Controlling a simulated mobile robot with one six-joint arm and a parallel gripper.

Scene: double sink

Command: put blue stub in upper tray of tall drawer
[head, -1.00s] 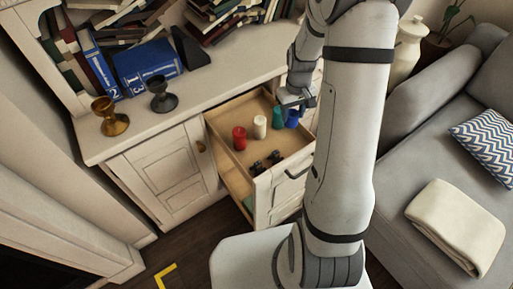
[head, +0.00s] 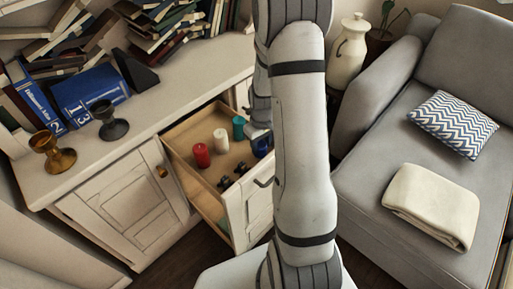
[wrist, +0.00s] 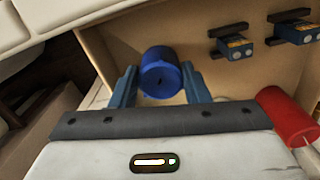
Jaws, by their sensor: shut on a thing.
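The blue stub (wrist: 161,72) is held between the two fingers of my gripper (wrist: 159,78) in the wrist view. In the head view the stub (head: 262,145) is partly hidden behind my arm, near the right side of the open drawer. The drawer's upper tray (head: 188,135) is a pale wooden box, pulled out. I cannot tell whether the stub touches the tray floor. A lower tray shows only in part beneath it.
The tray holds a red stub (head: 202,155), a white stub (head: 221,140), a teal stub (head: 238,127) and small dark items (wrist: 232,42). Goblets (head: 54,153) and books stand on the cabinet top. A grey sofa (head: 400,160) is on the right.

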